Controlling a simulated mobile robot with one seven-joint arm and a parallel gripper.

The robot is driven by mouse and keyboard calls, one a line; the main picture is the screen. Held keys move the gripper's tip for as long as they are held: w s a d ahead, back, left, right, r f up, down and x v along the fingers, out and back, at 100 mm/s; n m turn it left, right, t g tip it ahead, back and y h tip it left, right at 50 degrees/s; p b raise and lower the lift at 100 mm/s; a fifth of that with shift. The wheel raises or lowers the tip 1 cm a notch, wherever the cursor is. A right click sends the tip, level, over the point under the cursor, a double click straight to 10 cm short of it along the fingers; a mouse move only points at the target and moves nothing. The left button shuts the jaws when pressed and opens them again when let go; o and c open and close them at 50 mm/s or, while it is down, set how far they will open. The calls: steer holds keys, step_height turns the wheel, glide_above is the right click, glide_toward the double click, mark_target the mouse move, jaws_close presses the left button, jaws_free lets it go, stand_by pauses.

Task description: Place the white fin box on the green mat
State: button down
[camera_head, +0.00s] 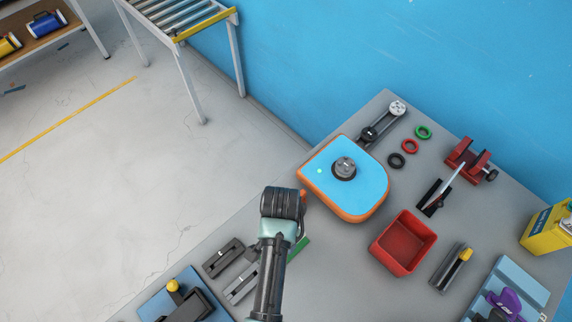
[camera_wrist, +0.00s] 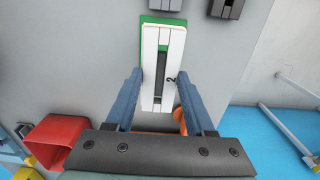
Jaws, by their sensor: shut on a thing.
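In the head view my arm hides the box, and only a strip of the green mat (camera_head: 299,248) shows right of my arm.
Dark fin boxes (camera_head: 223,257) lie left of my arm. A blue board with an orange rim (camera_head: 348,214) lies beyond my gripper. A red bin (camera_head: 403,243) stands to the right, with rings, a red clamp (camera_head: 470,160) and a yellow can (camera_head: 548,231) farther off.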

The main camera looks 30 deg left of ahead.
steer(key=shift+f, duration=2.7)
steer(key=shift+f, duration=0.15)
steer(key=shift+c, duration=1.3)
jaws_free()
step_height(320, 180, up, 12)
steer(key=shift+r, duration=0.15)
